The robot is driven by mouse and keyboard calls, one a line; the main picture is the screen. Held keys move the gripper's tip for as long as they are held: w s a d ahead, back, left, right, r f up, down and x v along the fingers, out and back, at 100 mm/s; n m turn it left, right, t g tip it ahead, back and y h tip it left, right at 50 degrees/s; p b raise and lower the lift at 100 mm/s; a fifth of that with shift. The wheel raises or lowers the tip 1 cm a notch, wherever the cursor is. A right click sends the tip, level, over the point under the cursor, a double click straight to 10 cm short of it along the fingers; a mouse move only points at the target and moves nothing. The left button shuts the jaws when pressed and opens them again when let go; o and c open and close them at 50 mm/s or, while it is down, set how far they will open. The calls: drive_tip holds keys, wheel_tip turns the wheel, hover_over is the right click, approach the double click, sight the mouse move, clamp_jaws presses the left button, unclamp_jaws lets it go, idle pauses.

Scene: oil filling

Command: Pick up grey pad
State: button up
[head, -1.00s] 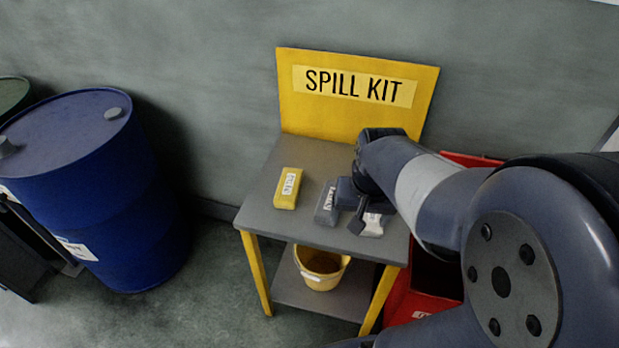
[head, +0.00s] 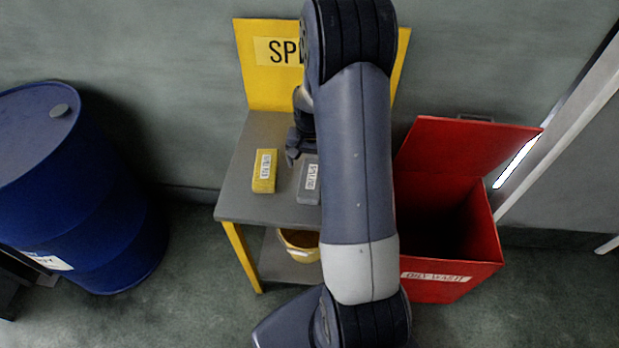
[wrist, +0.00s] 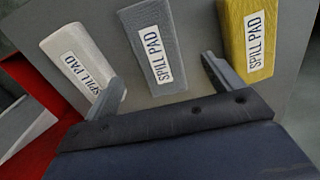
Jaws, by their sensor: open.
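The grey pad (head: 309,181) lies on the grey top of the spill kit table (head: 252,210), partly hidden behind my arm in the head view. In the wrist view the grey pad (wrist: 151,46), labelled SPILL PAD, lies ahead of my gripper, between the directions of its two fingers. My gripper (wrist: 160,78) is open and empty, its fingers apart. The head view shows only part of my gripper (head: 294,146), near the far side of the pads. A white pad (wrist: 82,60) is to the left of the grey one and a yellow pad (wrist: 251,38) to the right.
The yellow pad also shows in the head view (head: 265,171). A yellow bucket (head: 299,245) stands on the lower shelf. A red oily waste bin (head: 450,235) with its lid open stands right of the table. A blue drum (head: 85,200) stands at the left.

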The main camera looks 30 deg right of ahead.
sight(312, 176)
drive_tip(key=shift+d+f+p, duration=0.15)
drive_tip(key=shift+f+p, duration=0.3)
drive_tip(key=shift+f, duration=1.45)
drive_tip(key=shift+d+f+p, duration=0.15)
drive_tip(key=shift+f+p, duration=0.3)
drive_tip(key=shift+f, duration=1.4)
drive_tip(key=c, duration=1.1)
